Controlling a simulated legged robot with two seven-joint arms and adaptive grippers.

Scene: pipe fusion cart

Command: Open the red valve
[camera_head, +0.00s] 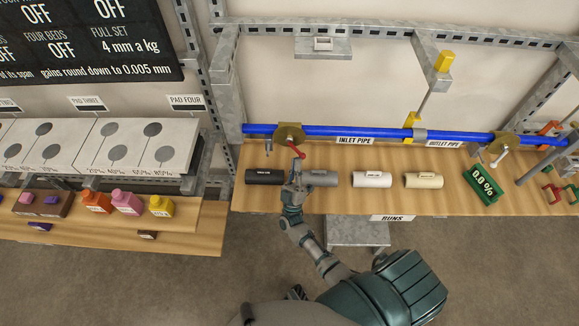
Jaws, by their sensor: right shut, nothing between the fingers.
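The red valve handle (293,152) hangs down to the right from a brass valve body (289,134) on the blue pipe (355,131), near the pipe's left end. My right gripper (296,166) reaches up from below, over the wooden bench. Its fingers are shut and empty, and the tips are just under the red handle. I cannot tell whether they touch it. My left gripper does not show.
Black, grey, white and cream pipe pieces (424,180) lie along the bench (335,207); the grey one is beside my gripper. A second valve with a pale handle (499,157) sits further right, above a green 0.0 % display (483,185). Bottles (127,202) stand on the left shelf.

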